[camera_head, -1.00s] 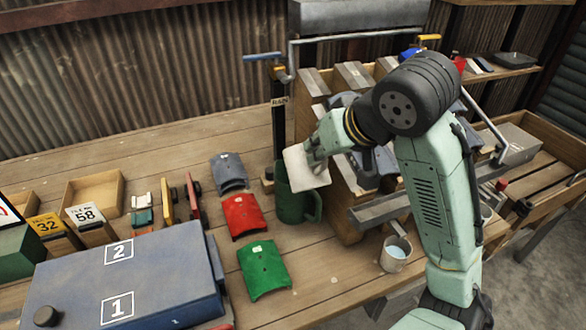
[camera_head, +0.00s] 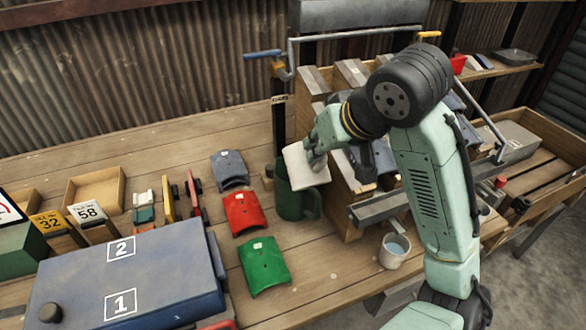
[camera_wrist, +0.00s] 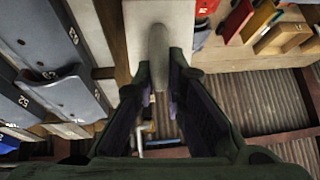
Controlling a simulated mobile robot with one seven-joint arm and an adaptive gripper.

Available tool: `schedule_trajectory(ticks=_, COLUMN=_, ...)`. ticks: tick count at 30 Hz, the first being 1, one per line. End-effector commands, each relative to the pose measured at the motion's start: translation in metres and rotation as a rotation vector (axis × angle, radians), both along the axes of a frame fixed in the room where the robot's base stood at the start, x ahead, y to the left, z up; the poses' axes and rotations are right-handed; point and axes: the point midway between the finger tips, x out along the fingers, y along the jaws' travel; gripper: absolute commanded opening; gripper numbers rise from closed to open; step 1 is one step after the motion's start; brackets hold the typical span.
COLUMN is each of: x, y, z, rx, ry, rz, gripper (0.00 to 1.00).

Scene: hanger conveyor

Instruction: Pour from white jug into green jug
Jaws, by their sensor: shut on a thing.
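My gripper (camera_head: 318,155) is shut on the handle of the white jug (camera_head: 302,168). The white jug is tilted and hangs above and in front of the green jug (camera_head: 296,203), covering part of its top. The green jug stands upright on the bench. I cannot see the green jug's mouth clearly, nor any liquid leaving the white jug. In the wrist view the white jug (camera_wrist: 166,18) is at the top, its handle between my fingers (camera_wrist: 160,72).
A wooden rack with metal parts (camera_head: 375,210) stands close right of the jugs. A white mug (camera_head: 395,250) with bluish content is at the front edge. Grey, red (camera_head: 245,213) and green (camera_head: 263,265) curved plates lie left. A blue box (camera_head: 125,275) is front left.

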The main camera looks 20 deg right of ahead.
Motion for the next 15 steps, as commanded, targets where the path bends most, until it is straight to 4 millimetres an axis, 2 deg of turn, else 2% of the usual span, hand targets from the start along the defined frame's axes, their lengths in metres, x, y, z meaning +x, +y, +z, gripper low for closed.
schedule_trajectory(ticks=15, x=0.0069, y=0.0005, z=0.0043, rx=-0.01, ry=0.085, rz=-0.001, gripper=0.0)
